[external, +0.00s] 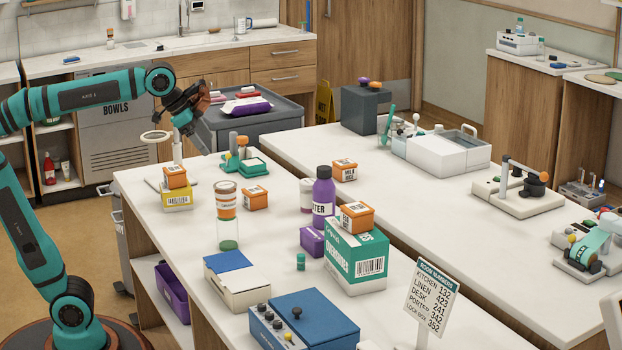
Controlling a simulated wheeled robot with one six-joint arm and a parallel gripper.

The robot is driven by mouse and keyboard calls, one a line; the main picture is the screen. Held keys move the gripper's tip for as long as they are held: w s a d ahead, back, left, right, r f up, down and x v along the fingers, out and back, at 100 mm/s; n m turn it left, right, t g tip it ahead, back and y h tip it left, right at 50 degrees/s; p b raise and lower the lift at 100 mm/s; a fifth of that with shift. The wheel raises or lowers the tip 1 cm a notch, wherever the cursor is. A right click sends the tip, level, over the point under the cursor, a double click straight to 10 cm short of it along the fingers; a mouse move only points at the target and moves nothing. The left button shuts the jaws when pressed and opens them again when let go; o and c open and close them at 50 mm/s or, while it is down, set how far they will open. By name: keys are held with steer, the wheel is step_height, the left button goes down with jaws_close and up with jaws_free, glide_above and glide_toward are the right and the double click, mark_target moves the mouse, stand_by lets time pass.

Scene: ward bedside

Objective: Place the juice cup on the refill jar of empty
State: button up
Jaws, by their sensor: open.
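My gripper (186,118) is at the upper left, raised near the far left end of the near white table, open and apart from the jars. No thing shows between its fingers, though they are small and dark here. A small orange cup-like container (226,198) with a pale lid and white label stands upright at the left of the table. Just below it in the picture is a clear jar (229,236) with green at its bottom; the orange container appears to rest on it. I cannot read which is the juice cup or the refill jar.
Orange boxes (255,199) stand around the near table (180,225). A purple bottle (323,195) and a green-and-white carton (357,264) stand mid-table. A white-and-blue box (237,281) and a blue case (305,325) lie in front. A green stand (235,153) is behind.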

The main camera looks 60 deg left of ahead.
steer(key=s+a+n+t+y, duration=0.1)
steer(key=s+a+n+t, duration=0.4)
steer(key=s+a+t, duration=0.6)
steer(key=shift+s+n+y, duration=0.3)
steer(key=shift+s+n, duration=0.1)
steer(key=shift+s, duration=0.25)
stand_by(0.5)
